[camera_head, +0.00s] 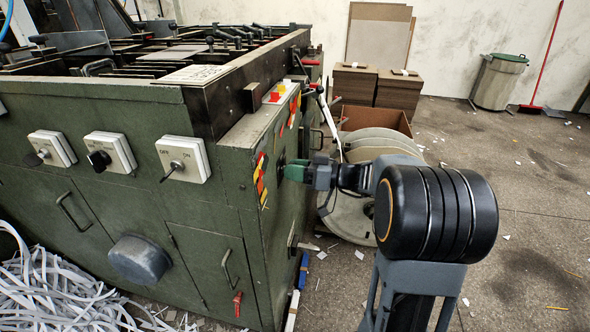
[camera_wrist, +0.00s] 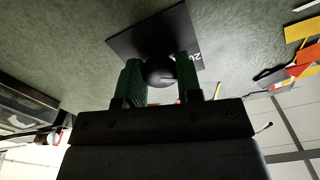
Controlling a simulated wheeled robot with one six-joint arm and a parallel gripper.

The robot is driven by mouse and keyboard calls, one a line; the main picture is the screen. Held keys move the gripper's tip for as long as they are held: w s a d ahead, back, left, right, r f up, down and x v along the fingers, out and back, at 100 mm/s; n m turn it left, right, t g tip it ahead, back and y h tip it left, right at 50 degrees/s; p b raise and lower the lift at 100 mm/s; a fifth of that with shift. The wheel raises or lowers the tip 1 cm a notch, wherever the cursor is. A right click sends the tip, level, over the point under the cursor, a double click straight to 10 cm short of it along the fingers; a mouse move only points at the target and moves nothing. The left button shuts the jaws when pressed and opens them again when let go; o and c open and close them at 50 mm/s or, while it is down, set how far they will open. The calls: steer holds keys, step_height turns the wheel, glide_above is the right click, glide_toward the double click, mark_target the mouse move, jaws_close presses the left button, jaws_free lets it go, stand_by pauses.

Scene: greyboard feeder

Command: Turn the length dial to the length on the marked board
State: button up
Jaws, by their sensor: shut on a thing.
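The length dial is a dark round knob (camera_wrist: 158,73) on a black square plate (camera_wrist: 150,36) fixed to the green machine wall, seen in the wrist view. Part of a white number shows at the plate's right edge. My gripper (camera_wrist: 160,78) has its two green fingers on either side of the knob, shut on it. In the head view my gripper (camera_head: 290,171) reaches the machine's right side, and the knob is mostly hidden there. A marked board is not clearly identifiable; several boards (camera_head: 376,32) lean on the back wall, with no readable length.
The green machine (camera_head: 100,215) fills the left, with switches (camera_head: 185,159) on its front. Coloured tags (camera_head: 261,180) hang near my gripper. White discs (camera_head: 350,215), a bin (camera_head: 498,82) and paper strips (camera_head: 60,285) stand or lie around. The floor at right is mostly open.

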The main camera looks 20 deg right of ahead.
steer(key=shift+m, duration=0.3)
steer(key=shift+c, duration=0.2)
steer(key=m+p, duration=1.3)
steer(key=m, duration=1)
steer(key=shift+r, duration=0.15)
steer(key=shift+m+p, duration=0.3)
steer(key=shift+p, duration=0.05)
steer(key=o, duration=0.9)
steer(key=shift+o, duration=0.2)
